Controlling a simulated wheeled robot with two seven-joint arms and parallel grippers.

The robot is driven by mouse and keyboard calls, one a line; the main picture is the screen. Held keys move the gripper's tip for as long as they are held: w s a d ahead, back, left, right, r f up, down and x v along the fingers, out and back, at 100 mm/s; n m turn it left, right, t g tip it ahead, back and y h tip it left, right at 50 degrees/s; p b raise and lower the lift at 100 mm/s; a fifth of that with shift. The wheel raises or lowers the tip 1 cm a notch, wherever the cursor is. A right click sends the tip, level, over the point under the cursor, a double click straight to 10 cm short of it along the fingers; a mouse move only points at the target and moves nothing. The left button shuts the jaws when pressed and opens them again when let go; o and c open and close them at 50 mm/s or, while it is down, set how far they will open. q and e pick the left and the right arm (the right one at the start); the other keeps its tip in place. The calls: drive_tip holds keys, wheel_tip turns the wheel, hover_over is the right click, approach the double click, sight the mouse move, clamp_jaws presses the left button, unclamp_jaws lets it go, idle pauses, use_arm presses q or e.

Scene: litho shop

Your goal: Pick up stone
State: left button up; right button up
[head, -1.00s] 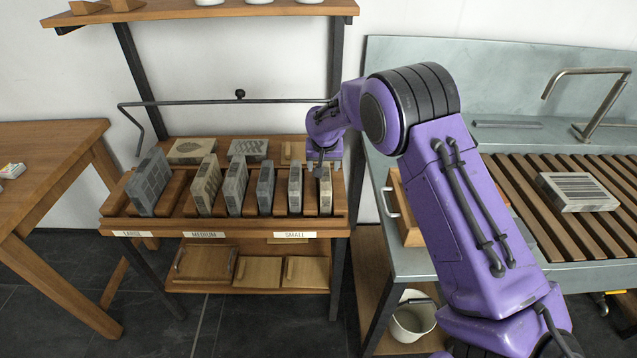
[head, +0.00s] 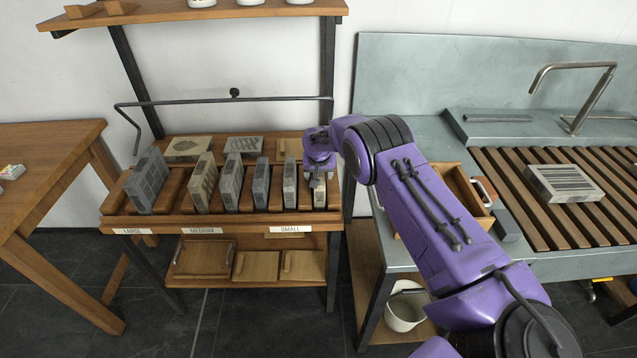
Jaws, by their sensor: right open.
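Several upright stones stand in slots of a wooden rack (head: 225,224). A large grey stone (head: 147,181) is at the left end. Medium stones (head: 201,182) stand in the middle. Small stones include a dark one (head: 261,183), a paler one (head: 290,184) and a pale one (head: 320,192) at the right end. My right gripper (head: 319,182) points down over the right-end stone and is open. Its fingers are small and partly hidden, so contact cannot be told. Another stone (head: 562,183) lies flat on the slatted sink top. My left gripper is not in view.
Two flat stones (head: 190,148) lie behind the rack. A dark bar (head: 220,102) crosses above it, close to my right wrist. An open drawer (head: 470,190) and a white bucket (head: 405,308) are at the metal sink bench. A wooden table (head: 50,170) stands left.

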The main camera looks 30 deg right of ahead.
drive_tip(key=shift+f, duration=0.15)
idle(0.3)
clamp_jaws()
idle(1.1)
drive_tip(key=shift+w, duration=0.15)
